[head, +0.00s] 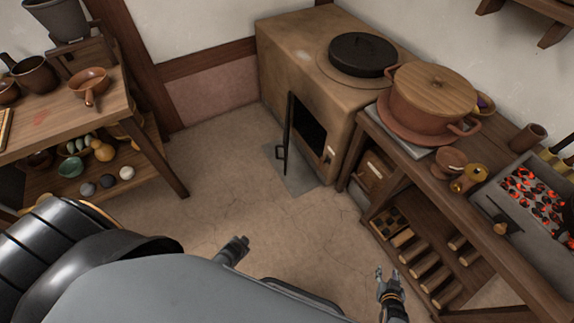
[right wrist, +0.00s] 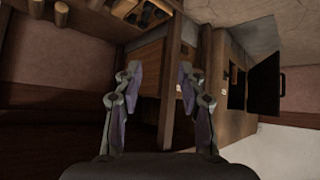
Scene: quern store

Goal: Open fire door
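The fire door (head: 288,134) is a thin dark panel on the front of the clay stove (head: 285,60). It stands swung outward, leaving the black firebox opening (head: 309,127) uncovered. Its handle (head: 280,152) faces left. In the right wrist view the door (right wrist: 265,84) stands out from the stove at the right. My right gripper (head: 385,273) is open and empty, apart from the door, near the wooden bench; its fingers are spread in the right wrist view (right wrist: 158,75). My left gripper (head: 243,241) is over the floor, away from the door; its fingers are too small to judge.
The wooden bench (head: 488,232) at right carries a lidded pot (head: 430,97) and a brazier of glowing coals (head: 535,197). A black lidded pan (head: 362,54) sits on the stove. A shelf table (head: 75,110) stands at left. The floor between is clear.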

